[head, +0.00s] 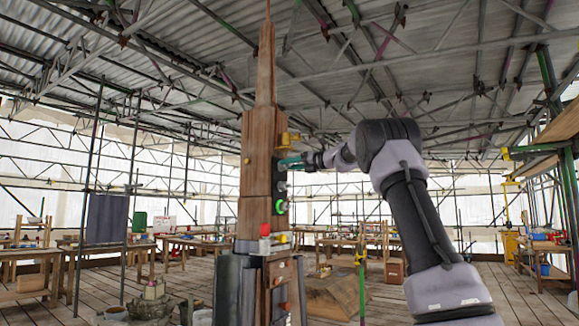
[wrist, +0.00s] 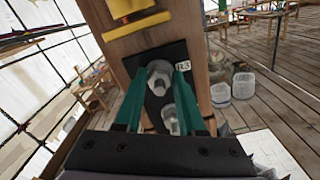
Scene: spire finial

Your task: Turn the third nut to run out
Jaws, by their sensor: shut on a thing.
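The wooden spire (head: 256,165) stands upright in the middle of the head view. In the wrist view a black plate (wrist: 155,57) on its face carries a small label (wrist: 183,66) that seems to read R3. A grey metal nut (wrist: 160,78) sits on this plate between the two green fingertips of my gripper (wrist: 160,70). My gripper is shut on this nut. A second grey metal piece (wrist: 172,120) shows below it, nearer the palm. In the head view my gripper (head: 291,163) reaches the spire's right side from the right; the nut there is hidden by the fingers.
A yellow bracket (head: 288,139) juts from the spire just above my gripper. More fittings, one on a green plate (head: 280,206), sit below it. Workbenches stand well behind; open plank floor lies around.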

